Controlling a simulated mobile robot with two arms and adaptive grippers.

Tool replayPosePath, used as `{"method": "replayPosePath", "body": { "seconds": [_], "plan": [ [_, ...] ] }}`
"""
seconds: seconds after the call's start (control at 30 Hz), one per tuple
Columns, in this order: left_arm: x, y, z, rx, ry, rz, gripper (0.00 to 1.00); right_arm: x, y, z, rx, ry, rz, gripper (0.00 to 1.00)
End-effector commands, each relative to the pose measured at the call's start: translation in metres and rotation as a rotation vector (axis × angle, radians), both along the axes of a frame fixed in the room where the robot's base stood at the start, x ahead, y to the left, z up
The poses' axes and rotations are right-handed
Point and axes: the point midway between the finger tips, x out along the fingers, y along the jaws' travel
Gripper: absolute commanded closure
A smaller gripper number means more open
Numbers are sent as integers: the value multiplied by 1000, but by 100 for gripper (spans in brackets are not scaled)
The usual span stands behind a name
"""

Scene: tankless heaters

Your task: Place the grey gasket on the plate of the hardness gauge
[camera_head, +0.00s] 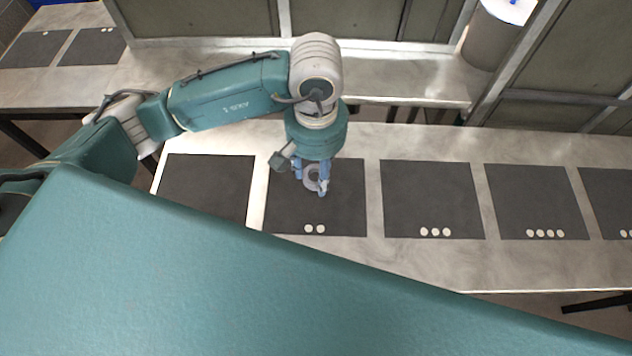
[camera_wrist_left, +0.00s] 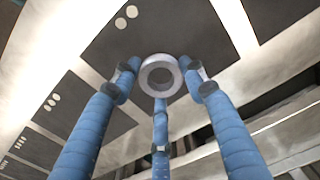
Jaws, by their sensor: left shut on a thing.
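The grey gasket (camera_head: 306,180) is a thick ring with a round hole. My left gripper (camera_head: 317,184) has blue fingers and is shut on the gasket, above the dark mat with two white dots (camera_head: 345,205). The left wrist view shows the gasket (camera_wrist_left: 144,77) between the tips of the three blue fingers (camera_wrist_left: 160,85), its hole facing the camera. The height of the gasket above the mat is hard to tell. I cannot make out a hardness gauge or its plate in either view. My right gripper is not in view.
A row of dark mats lies on the pale table (camera_head: 373,140). The left mat (camera_head: 207,188) looks bare; the mats to the right (camera_head: 432,190) carry rows of white dots. A grey cylinder (camera_head: 488,40) stands at the back right, and cabinets (camera_head: 345,18) line the back.

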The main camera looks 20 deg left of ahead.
Motion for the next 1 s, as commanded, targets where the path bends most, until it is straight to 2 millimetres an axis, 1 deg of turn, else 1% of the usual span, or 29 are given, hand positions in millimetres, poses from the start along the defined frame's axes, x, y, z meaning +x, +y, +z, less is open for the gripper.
{"method": "replayPosePath", "body": {
  "seconds": [0.03,0.1,0.27,0.4,0.5,0.6,0.8,0.97,1.0],
  "plan": [
    [-2,0,-8,1,4,1,83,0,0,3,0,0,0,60],
    [-1,0,-17,1,2,0,83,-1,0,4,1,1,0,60],
    [-1,0,-30,1,2,1,83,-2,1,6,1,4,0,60],
    [-1,0,-52,0,4,2,83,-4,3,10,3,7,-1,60],
    [-1,0,-63,1,2,1,83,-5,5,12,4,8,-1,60],
    [0,0,-68,0,-2,0,83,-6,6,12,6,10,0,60],
    [1,0,-68,0,-2,-1,83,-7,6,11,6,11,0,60],
    [0,0,-72,0,-2,-1,83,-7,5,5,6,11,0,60],
    [0,0,-70,0,-1,-1,50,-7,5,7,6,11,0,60]
  ]
}}
